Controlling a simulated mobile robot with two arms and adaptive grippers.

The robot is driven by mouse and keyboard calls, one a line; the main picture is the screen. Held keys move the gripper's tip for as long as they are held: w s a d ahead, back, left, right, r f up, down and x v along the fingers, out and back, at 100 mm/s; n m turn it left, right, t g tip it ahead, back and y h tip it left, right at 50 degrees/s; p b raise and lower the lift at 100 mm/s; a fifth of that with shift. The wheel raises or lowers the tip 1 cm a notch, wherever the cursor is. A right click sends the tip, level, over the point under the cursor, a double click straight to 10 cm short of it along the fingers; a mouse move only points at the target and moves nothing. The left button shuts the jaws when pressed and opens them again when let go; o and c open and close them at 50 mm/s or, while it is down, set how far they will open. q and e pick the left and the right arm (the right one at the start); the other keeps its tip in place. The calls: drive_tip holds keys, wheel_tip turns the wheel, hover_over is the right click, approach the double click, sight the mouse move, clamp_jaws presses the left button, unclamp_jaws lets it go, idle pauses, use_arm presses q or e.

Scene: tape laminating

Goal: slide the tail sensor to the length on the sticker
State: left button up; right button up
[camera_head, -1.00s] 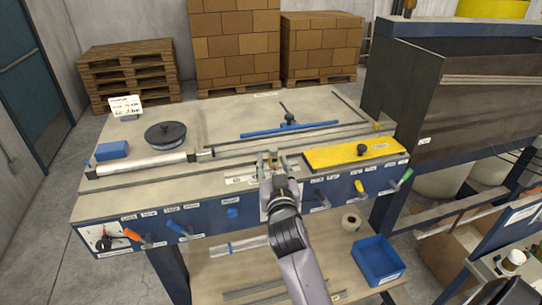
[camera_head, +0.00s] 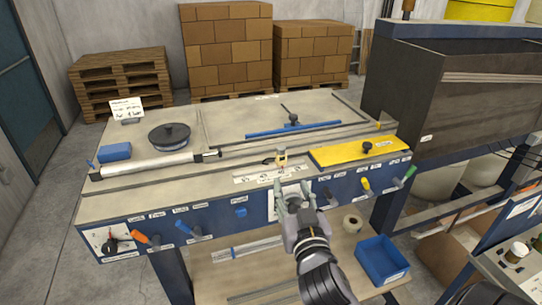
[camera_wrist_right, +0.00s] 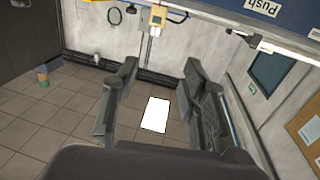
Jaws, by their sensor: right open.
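The tail sensor, a small yellowish block (camera_head: 282,157), stands on the rail near the middle of the bench, left of the yellow plate. A white scale strip (camera_head: 262,178) lies in front of it. A yellow block with a dark mark (camera_wrist_right: 157,18), which looks like the same sensor, shows at the top of the right wrist view. My right gripper (camera_head: 292,189) is open and empty, in front of the sensor and apart from it, over the bench's front edge. A white card with handwriting (camera_head: 127,107) stands at the back left; its text is too small to read. My left gripper is out of view.
A white roller (camera_head: 150,166), a black disc (camera_head: 169,136) and a blue block (camera_head: 115,152) are at the left. Coloured handles line the blue front panel (camera_head: 215,220). A blue bin (camera_head: 381,262) sits below.

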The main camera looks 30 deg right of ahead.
sight(282, 151)
drive_tip(key=p+x, duration=0.2)
drive_tip(key=x, duration=0.3)
drive_tip(key=d+p+x, duration=0.1)
drive_tip(key=p+x, duration=0.1)
drive_tip(key=x, duration=0.3)
drive_tip(key=shift+s+r, duration=0.1)
drive_tip(key=shift+r, duration=0.1)
drive_tip(key=p+x, duration=0.1)
drive_tip(key=x, duration=0.5)
drive_tip(key=shift+f+p, duration=0.1)
drive_tip(key=shift+p, duration=0.2)
drive_tip(key=shift+w+d+f, duration=0.15)
drive_tip(key=shift+w+d, duration=0.15)
drive_tip(key=shift+w, duration=0.3)
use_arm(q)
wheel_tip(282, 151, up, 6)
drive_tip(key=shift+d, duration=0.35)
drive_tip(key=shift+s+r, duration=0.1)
use_arm(e)
clamp_jaws()
